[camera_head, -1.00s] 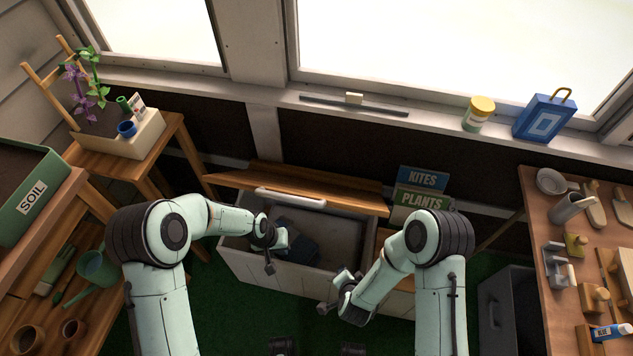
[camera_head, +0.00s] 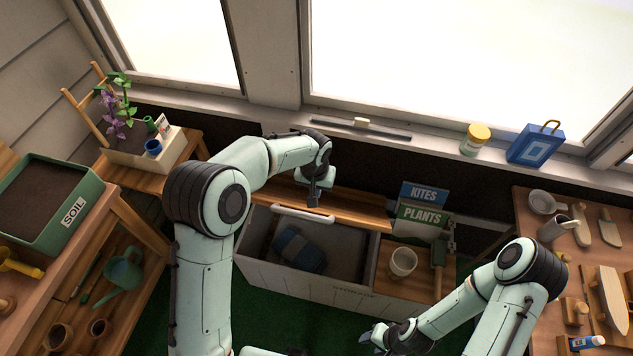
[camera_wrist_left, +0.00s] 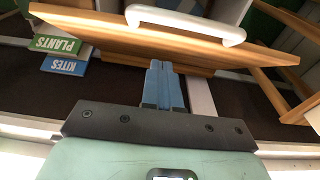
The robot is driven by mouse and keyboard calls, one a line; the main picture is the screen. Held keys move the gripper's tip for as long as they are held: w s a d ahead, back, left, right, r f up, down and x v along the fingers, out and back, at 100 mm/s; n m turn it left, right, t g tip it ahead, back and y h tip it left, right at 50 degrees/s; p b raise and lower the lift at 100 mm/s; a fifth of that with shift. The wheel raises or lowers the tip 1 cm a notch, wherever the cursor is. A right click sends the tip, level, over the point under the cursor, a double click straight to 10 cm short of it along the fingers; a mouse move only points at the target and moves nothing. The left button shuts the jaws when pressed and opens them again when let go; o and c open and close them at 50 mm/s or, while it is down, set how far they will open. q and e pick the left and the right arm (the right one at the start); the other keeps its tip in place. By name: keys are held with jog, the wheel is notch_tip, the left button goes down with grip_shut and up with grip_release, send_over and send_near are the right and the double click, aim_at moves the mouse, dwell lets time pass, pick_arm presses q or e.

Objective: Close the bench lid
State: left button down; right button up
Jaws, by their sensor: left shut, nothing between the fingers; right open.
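The bench (camera_head: 290,278) stands open with a grey compartment showing. Its wooden lid (camera_head: 360,210) is raised at the back, with a white handle (camera_head: 303,214) along it. My left gripper (camera_head: 314,203) is shut and empty at the lid's upper edge, on the window side of the handle. In the left wrist view the shut fingers (camera_wrist_left: 163,70) point at the lid (camera_wrist_left: 230,50), with the handle (camera_wrist_left: 185,24) beyond its edge. I cannot tell whether they touch the lid. My right gripper (camera_head: 374,338) is open and empty in front of the bench's right part.
A blue folded item (camera_head: 299,250) lies inside the compartment. A potting table (camera_head: 130,225) is left, a workbench (camera_head: 530,215) right.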

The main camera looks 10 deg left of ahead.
pick_arm(q)
jog(key=f, duration=0.3)
jog(key=shift+w+f, duration=0.35)
jog(key=shift+f, duration=0.05)
jog(key=s+f, duration=0.2)
jog(key=f, duration=0.1)
jog(key=shift+s, duration=0.25)
